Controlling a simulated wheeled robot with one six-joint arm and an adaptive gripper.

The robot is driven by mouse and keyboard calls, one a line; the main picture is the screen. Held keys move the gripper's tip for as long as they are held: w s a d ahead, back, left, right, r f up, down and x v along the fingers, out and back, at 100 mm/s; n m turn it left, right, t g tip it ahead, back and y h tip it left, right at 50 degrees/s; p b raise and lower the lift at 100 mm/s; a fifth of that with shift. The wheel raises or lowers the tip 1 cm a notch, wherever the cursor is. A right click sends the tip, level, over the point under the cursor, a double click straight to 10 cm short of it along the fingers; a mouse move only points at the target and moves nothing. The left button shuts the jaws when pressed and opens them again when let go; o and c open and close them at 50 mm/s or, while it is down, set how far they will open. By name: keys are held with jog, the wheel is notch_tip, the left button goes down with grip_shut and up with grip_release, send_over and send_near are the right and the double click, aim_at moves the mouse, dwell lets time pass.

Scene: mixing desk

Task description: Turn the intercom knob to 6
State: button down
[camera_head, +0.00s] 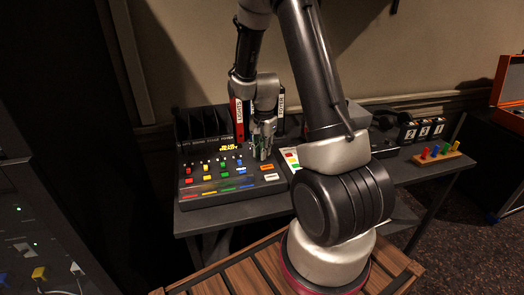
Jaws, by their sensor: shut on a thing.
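The dark mixing desk (222,188) stands on the grey table, with rows of red, yellow, green and blue buttons and a small yellow-lit display (228,147). My gripper (262,154) points down at the right part of its panel, right of the display. Its fingers are shut on what appears to be the intercom knob. The knob is hidden by the fingers, so its pointer and number marks cannot be read.
Red "LIGHTS" (239,112) and white labelled uprights stand behind the desk. A colour-striped card (292,158) lies to its right. Farther right are dark labelled boxes (423,131) and a wooden block with coloured pegs (437,153). My arm hides part of the table.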

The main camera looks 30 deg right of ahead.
jog(key=m, duration=0.5)
jog(key=shift+m, duration=0.4)
dwell(0.4)
jog(key=c, duration=1.3)
grip_release()
jog(key=shift+c, duration=0.2)
notch_tip(320, 180, up, 12)
jog(key=shift+s, duration=0.25)
